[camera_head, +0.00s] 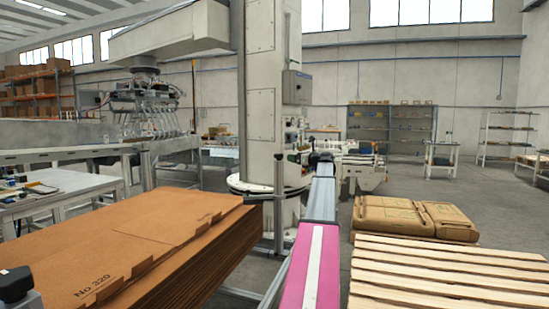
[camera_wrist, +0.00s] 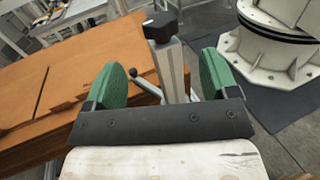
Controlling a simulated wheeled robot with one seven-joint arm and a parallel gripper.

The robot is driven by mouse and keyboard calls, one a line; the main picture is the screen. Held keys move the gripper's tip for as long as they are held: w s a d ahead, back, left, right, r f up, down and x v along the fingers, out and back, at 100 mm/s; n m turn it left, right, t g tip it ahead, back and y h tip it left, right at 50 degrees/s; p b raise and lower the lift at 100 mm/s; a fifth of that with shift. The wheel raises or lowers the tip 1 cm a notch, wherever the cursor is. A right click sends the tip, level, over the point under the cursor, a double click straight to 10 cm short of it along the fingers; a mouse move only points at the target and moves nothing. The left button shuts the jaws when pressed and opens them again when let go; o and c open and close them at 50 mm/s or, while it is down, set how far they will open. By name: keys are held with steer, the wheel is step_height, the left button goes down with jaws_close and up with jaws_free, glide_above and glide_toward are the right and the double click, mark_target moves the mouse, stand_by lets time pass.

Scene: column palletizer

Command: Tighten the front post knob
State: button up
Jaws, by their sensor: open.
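In the wrist view a black knob (camera_wrist: 160,27) sits on top of an upright grey metal post (camera_wrist: 172,70). My gripper (camera_wrist: 161,64) has green fingers spread wide, one on each side of the post in the picture. The knob appears beyond the fingertips, midway between them, and nothing is held. A ball-ended lever (camera_wrist: 133,72) shows left of the post. In the head view a similar post (camera_head: 279,205) stands beside the cardboard stack; its dark top is small. Another black knob (camera_head: 15,285) is at the lower left. My fingers cannot be made out there.
A stack of flat brown cardboard (camera_head: 130,240) fills the left. The white column base (camera_wrist: 275,50) stands beyond the post to the right. A wooden pallet (camera_head: 440,275) and brown bundles (camera_head: 415,217) lie at right. Open floor (camera_head: 480,190) extends behind them.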

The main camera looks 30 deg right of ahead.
mark_target(280, 155)
steer(key=x, duration=1)
steer(key=shift+w+a+f, duration=0.15)
steer(key=shift+w, duration=0.1)
steer(key=c, duration=0.9)
